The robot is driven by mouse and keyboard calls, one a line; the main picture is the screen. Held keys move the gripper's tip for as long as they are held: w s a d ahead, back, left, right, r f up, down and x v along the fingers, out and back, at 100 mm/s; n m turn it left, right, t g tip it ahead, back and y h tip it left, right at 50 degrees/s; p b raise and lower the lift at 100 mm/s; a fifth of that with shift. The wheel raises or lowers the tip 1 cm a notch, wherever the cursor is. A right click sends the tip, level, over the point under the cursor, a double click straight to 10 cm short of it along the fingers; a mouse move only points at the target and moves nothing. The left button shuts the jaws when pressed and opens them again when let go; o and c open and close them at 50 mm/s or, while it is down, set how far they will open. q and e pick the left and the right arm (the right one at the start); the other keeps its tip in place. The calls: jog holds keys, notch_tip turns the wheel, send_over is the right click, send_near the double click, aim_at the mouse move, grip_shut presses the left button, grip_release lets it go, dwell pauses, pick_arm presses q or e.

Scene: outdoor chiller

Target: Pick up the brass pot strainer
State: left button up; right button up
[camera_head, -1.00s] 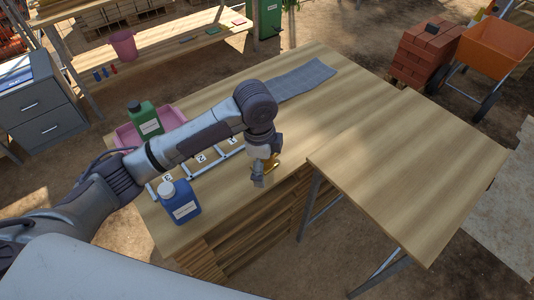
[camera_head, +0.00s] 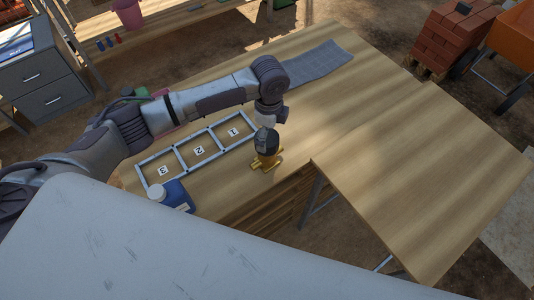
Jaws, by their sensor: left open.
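The brass pot strainer (camera_head: 266,160) stands at the front edge of the wooden table, with brass pipe ends low down and a dark, rounded upper part. My left gripper (camera_head: 266,119) is directly behind its top in the picture, under the arm's dark wrist. Its fingers are small and partly hidden by the strainer's dark top. It is open and holds nothing. I cannot tell whether it touches the strainer. My right gripper is out of view.
A frame (camera_head: 183,158) with compartments marked 1, 2 and 3 lies left of the strainer. A blue bottle (camera_head: 176,194) stands at its near end. A grey mat (camera_head: 318,66) lies at the back. The right-hand tabletop (camera_head: 430,170) is bare.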

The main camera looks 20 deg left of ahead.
aim_at(267, 141)
pick_arm(q)
jog(key=shift+w+a+f+p, duration=0.15)
jog(key=shift+f+p, duration=0.4)
jog(key=shift+f, duration=0.6)
notch_tip(267, 141, down, 2)
jog(key=shift+a+f, duration=0.15)
jog(key=shift+f, duration=0.05)
jog(key=shift+f+p, duration=0.3)
jog(key=shift+f, duration=0.2)
jog(key=c, duration=1.8)
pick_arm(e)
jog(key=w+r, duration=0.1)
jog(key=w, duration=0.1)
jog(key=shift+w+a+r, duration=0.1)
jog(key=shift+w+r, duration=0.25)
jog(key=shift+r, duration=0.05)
